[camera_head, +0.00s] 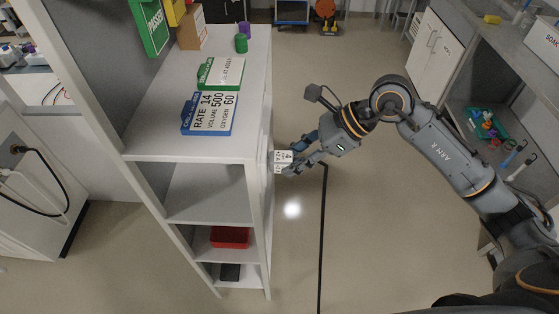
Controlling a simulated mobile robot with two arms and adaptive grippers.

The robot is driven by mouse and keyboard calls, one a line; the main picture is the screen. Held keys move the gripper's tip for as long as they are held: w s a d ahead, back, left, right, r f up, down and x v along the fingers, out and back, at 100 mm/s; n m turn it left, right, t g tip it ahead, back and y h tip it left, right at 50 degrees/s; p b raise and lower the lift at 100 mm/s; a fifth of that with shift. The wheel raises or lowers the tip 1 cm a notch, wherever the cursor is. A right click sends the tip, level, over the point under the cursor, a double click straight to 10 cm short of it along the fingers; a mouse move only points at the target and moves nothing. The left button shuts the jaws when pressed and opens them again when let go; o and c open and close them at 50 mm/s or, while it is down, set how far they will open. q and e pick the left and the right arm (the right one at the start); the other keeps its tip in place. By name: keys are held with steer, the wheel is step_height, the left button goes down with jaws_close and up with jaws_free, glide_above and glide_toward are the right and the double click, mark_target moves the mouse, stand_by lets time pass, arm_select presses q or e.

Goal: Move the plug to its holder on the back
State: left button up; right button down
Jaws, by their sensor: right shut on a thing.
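A black plug (18,149) sits on the face of a white machine (25,185) at the far left, with a black cable looping down from it. I cannot make out a holder on the machine's back. My right gripper (287,161) is beside the right edge of the white shelf, far from the plug. It is shut on a small white card (281,157) with dark print, partly hidden by the fingers. I cannot tell whether the card touches the shelf. My left gripper is not in view.
The white shelf (180,149) stands between my right gripper and the machine. A red box (229,237) is on a lower level. Open floor lies right of the shelf.

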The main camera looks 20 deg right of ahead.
steer(key=shift+s+d+b, duration=0.2)
steer(key=shift+d+b, duration=0.1)
steer(key=shift+d, duration=0.4)
steer(key=shift+s+d+b, duration=0.3)
steer(key=shift+d+b, duration=0.3)
steer(key=shift+d, duration=0.35)
steer(key=shift+s+d+b, duration=0.25)
steer(key=shift+d+b, duration=0.35)
steer(key=shift+d, duration=0.3)
